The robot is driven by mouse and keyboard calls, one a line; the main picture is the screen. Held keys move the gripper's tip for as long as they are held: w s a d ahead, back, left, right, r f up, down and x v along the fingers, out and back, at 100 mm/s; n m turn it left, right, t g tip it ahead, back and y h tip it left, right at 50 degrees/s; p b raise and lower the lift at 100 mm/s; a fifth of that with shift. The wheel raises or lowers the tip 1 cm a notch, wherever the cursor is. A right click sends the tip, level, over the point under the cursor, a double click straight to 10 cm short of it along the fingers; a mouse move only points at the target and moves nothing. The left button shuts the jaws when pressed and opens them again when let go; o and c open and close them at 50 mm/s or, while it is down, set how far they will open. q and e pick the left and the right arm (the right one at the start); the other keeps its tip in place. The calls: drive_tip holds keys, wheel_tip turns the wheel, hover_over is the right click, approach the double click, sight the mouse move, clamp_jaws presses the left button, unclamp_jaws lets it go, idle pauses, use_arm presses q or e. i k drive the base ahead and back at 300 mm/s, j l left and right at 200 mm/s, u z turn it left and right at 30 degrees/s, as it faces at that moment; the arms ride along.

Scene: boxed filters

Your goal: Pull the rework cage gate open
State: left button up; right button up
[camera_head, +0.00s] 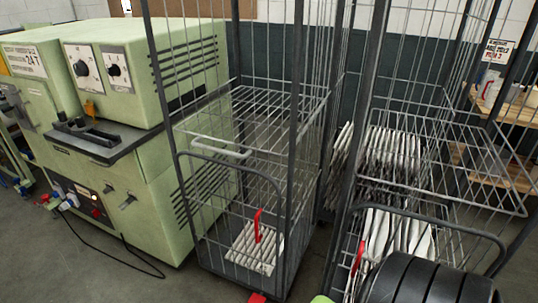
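A tall grey wire cage (297,100) stands in the middle. Its lower front has a wire gate with a rounded tube frame (232,168), which looks closed against the cage. A light grey bar handle (220,148) shows near the gate's top edge. A red tag or latch (258,226) hangs at the gate's lower right. A few pale boxed filters (254,250) lie in the bottom of this cage. A second wire cage (455,215) stands to its right. I cannot read which is the rework cage. Neither gripper is visible.
A pale green machine (135,160) with dials stands close on the left, its black cable (135,256) on the floor. The right cage holds many white filters (392,155) and has another red piece (359,258). Wooden shelves (515,115) are at far right.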

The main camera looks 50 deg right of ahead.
sight(258, 240)
drive_tip(key=z, duration=1.15)
